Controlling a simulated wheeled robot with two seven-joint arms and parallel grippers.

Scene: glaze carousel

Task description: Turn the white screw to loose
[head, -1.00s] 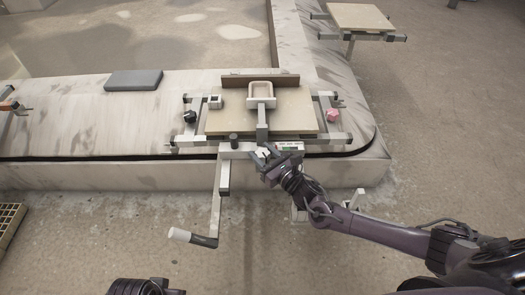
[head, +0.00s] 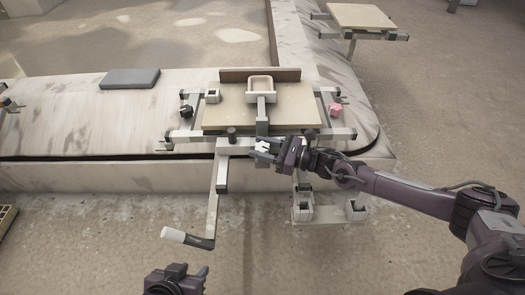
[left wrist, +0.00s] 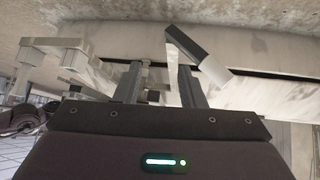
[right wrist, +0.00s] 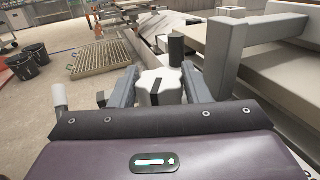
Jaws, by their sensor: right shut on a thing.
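The white screw (right wrist: 158,88) is a pale knob with a dark line on its face, between the fingers of my right gripper (right wrist: 161,90) in the right wrist view. In the head view it is a small white shape (head: 264,146) at the front of the carousel fixture. My right gripper (head: 268,148) is shut on it there, and the fingers hide part of it. My left gripper (left wrist: 157,78) has its fingers apart with nothing between them.
A crank with a white handle (head: 173,235) hangs left of the screw. A board (head: 225,118) with a small tray (head: 262,84) lies above, between a black knob (head: 186,111) and a pink knob (head: 335,110). A grey pad (head: 131,78) lies at left.

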